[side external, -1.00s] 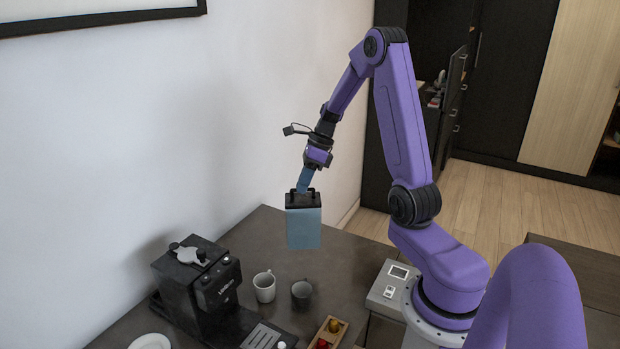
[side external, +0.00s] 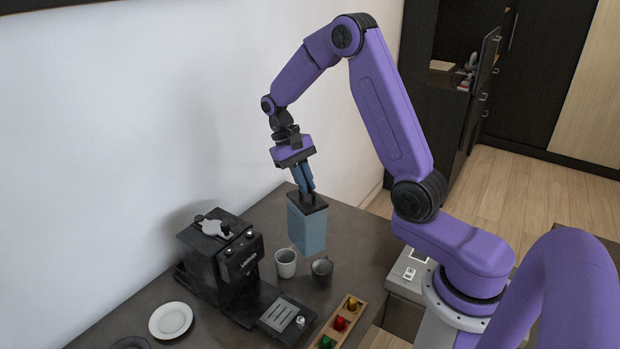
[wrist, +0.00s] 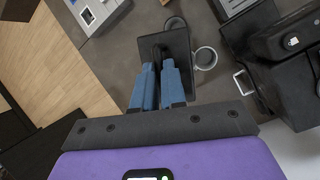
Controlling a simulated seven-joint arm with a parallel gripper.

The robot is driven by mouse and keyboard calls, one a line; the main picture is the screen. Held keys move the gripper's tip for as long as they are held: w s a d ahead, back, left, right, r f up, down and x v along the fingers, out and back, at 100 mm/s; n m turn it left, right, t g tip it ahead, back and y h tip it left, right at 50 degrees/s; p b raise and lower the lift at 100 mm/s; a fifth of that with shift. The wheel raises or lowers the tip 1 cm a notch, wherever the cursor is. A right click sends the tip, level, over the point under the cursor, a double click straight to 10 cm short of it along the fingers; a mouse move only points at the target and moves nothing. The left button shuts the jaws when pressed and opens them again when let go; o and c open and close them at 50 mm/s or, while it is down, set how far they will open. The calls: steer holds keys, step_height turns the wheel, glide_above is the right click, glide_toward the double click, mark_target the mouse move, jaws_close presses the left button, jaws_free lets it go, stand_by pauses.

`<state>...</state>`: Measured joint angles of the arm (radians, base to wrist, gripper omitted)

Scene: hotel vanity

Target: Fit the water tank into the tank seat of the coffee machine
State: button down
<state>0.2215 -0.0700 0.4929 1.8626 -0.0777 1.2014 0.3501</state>
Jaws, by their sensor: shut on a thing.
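The water tank (side external: 307,230) is a blue-grey see-through box with a black lid and handle, hanging upright in the air. My gripper (side external: 306,190) is shut on its handle from above. In the wrist view my gripper (wrist: 160,85) shows blue fingers on the handle, with the dark lid (wrist: 177,75) beyond them. The black coffee machine (side external: 222,260) stands on the counter by the wall, left of and below the tank. It also shows at the right of the wrist view (wrist: 285,80). I cannot make out the tank seat.
A white mug (side external: 286,263) and a dark mug (side external: 322,271) stand below the tank. A wooden tray (side external: 333,332) holds coloured capsules at the front. A white plate (side external: 170,320) lies left of the machine. The counter (side external: 265,212) behind is clear.

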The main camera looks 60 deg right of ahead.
steer(key=n, duration=0.1)
steer(key=n+h, duration=0.1)
steer(key=a+n, duration=0.1)
steer(key=shift+w+r, duration=0.2)
steer(key=shift+w, duration=0.05)
steer(key=n, duration=0.1)
steer(key=w+n+h, duration=0.1)
steer(key=shift+a+r+n, duration=0.1)
steer(key=shift+a+n, duration=0.1)
steer(key=shift+n, duration=0.1)
steer(key=w+a+n+t+h, duration=0.25)
steer(key=w+n+t, duration=0.35)
steer(key=w+n, duration=1.05)
steer(key=w+a+r+t, duration=0.1)
steer(key=w+a, duration=0.2)
steer(key=a, duration=0.5)
steer(key=w+a, duration=0.3)
steer(key=a, duration=0.4)
step_height(320, 180, down, 8)
steer(key=shift+a+n, duration=0.15)
steer(key=shift+n, duration=0.2)
